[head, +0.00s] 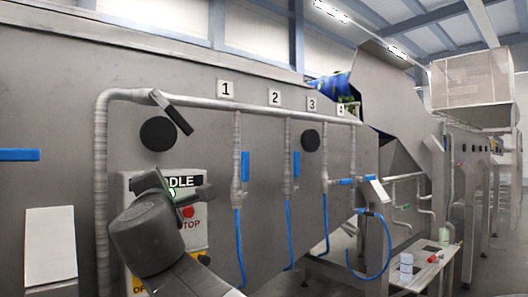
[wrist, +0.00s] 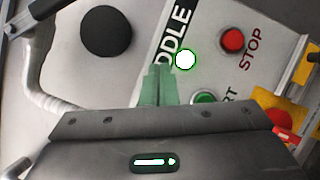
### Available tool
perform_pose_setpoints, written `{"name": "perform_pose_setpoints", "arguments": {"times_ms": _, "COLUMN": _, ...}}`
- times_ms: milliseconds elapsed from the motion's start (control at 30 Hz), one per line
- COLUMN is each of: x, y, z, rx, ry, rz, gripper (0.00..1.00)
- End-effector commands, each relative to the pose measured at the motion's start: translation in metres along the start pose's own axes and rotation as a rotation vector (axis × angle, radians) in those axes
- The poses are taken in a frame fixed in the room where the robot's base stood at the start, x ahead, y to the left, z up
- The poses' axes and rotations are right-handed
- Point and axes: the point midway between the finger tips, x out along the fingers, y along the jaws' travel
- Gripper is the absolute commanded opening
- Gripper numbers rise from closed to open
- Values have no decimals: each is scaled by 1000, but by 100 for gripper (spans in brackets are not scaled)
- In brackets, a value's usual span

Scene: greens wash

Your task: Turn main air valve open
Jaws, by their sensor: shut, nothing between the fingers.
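A pipe (head: 215,102) runs along the steel wall, with a dark lever (head: 171,111) slanting across it near its left bend. No label shows which handle is the main air valve. A dark lever (wrist: 20,16) also shows at the wrist view's top left corner. Blue handles (head: 245,166) sit on the drop pipes numbered 1 to 4; those at 1 and 2 are upright, the one at 3 is level. My gripper (head: 190,195) is shut and empty in front of the paddle panel, below the dark lever and apart from it. Its green fingertips (wrist: 158,72) point at the panel.
The paddle panel (wrist: 265,65) carries a lit lamp (wrist: 185,60), a red stop button (wrist: 232,40) and a green button (wrist: 205,98). A black round disc (head: 158,134) is on the wall under the lever. Blue hoses (head: 241,245) hang right of my arm.

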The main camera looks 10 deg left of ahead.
Motion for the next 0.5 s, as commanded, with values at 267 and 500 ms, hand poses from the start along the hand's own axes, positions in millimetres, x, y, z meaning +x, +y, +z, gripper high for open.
{"name": "perform_pose_setpoints", "arguments": {"times_ms": 267, "x": -53, "y": 39, "z": -10, "rx": -225, "ry": -261, "rz": 182, "gripper": 0}}
{"name": "perform_pose_setpoints", "arguments": {"times_ms": 500, "x": -68, "y": 54, "z": -6, "rx": -269, "ry": -346, "rz": 227, "gripper": 0}}
